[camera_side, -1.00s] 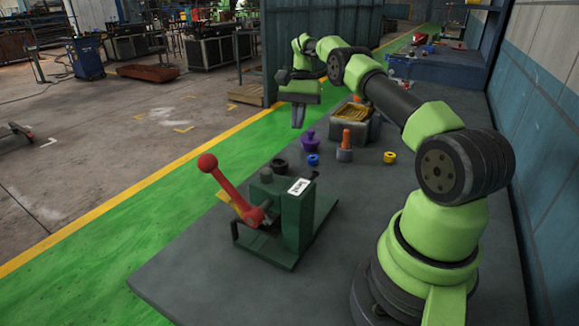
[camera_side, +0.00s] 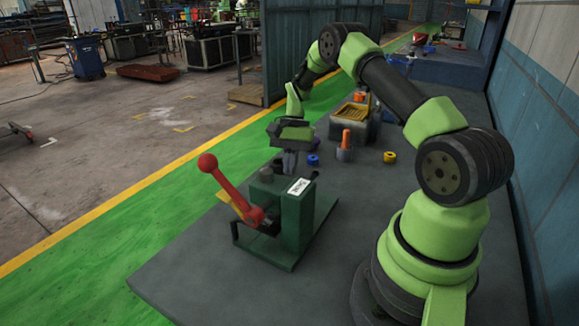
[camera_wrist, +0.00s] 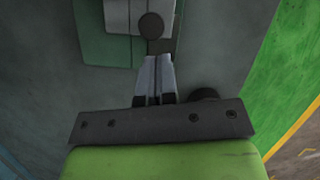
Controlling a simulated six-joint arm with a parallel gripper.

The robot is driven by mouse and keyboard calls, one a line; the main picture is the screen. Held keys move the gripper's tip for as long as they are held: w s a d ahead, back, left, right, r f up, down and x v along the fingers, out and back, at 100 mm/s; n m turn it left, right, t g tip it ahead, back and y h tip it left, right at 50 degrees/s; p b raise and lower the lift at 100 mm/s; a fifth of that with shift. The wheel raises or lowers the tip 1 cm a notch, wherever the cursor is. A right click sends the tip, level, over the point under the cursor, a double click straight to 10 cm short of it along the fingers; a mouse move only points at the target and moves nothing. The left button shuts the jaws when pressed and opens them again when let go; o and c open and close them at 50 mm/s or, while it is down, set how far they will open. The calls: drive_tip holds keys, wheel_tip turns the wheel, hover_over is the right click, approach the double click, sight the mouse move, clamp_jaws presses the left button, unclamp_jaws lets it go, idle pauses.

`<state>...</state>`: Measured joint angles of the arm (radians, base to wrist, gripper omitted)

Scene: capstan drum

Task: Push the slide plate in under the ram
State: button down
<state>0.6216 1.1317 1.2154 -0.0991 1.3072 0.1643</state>
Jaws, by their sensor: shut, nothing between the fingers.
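The press is a green block (camera_side: 298,222) on a green base, with a white label. A red lever (camera_side: 232,188) with a ball knob slants up to its left. A yellow-orange piece, apparently the slide plate (camera_side: 228,200), shows behind the lever, mostly hidden; I cannot tell how far it is under the ram. My gripper (camera_side: 290,172) is shut and empty, pointing down just behind the press. In the wrist view its fingertips (camera_wrist: 156,60) are near the press's dark knob (camera_wrist: 151,25); contact is unclear.
A dark ring (camera_wrist: 205,95) lies beside my gripper. The bench front is clear.

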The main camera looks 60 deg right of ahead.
drive_tip(key=shift+s+a, duration=0.15)
drive_tip(key=shift+a, duration=0.35)
drive_tip(key=a, duration=0.5)
idle(0.3)
